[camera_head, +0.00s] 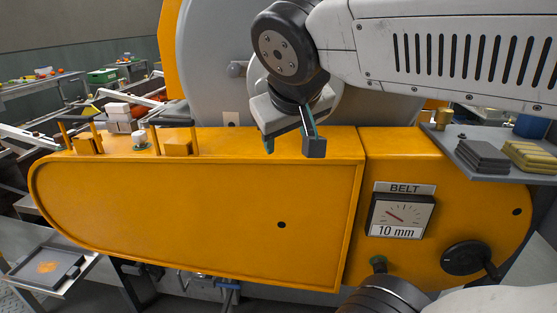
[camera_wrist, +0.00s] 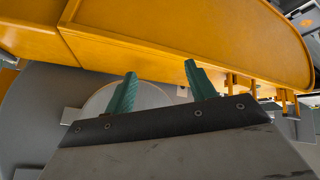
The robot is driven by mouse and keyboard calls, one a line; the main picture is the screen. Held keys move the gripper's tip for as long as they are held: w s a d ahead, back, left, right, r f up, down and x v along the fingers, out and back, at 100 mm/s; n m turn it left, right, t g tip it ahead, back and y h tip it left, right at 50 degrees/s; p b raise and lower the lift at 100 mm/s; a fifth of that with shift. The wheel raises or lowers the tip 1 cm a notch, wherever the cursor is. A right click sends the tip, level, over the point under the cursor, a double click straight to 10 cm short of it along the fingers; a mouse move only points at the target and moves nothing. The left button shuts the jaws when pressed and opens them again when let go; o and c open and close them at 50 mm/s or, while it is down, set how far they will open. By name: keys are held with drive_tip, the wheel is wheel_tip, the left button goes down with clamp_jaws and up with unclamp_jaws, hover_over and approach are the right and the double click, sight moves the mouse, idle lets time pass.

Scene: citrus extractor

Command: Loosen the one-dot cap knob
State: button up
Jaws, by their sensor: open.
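No cap knob with a clear single dot can be made out in either view. A small pale plate (camera_head: 231,118) stands at the base of the big grey drum (camera_head: 205,75), its marking too small to read. My gripper (camera_head: 291,143) is open and empty, in front of the drum and over the back edge of the orange belt housing (camera_head: 200,215). In the wrist view, the two green fingers of my gripper (camera_wrist: 160,69) are apart with nothing between them. The orange housing (camera_wrist: 170,55) lies beyond the fingertips, and the drum (camera_wrist: 35,110) is behind them.
A black crank wheel (camera_head: 462,258) and a belt gauge (camera_head: 400,215) reading about 10 mm are on the housing's front. A grey shelf (camera_head: 490,168) at right holds stacked dark plates (camera_head: 482,155) and yellow plates (camera_head: 530,155). Orange posts (camera_head: 155,138) rise at the housing's left.

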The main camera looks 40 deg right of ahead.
drive_tip(key=shift+n+g+y, duration=0.4)
drive_tip(key=shift+g+y, duration=0.2)
drive_tip(key=shift+s+a+f, duration=0.3)
drive_tip(key=shift+a+f, duration=0.05)
drive_tip(key=shift+f, duration=0.2)
drive_tip(key=shift+s+a+f, duration=0.25)
drive_tip(key=shift+a+f, duration=0.15)
drive_tip(key=shift+f, duration=0.2)
drive_tip(key=shift+s+a+f, duration=0.3)
drive_tip(key=shift+a+f, duration=0.05)
drive_tip(key=shift+f, duration=0.2)
drive_tip(key=s+a+f+n+g+y, duration=0.1)
drive_tip(key=s+a+f+g+y, duration=0.2)
drive_tip(key=s+a+f, duration=0.2)
wheel_tip(320, 180, down, 3)
drive_tip(key=shift+s+r+n+g, duration=0.2)
drive_tip(key=shift+s+n+g, duration=0.1)
drive_tip(key=shift+s+n, duration=0.1)
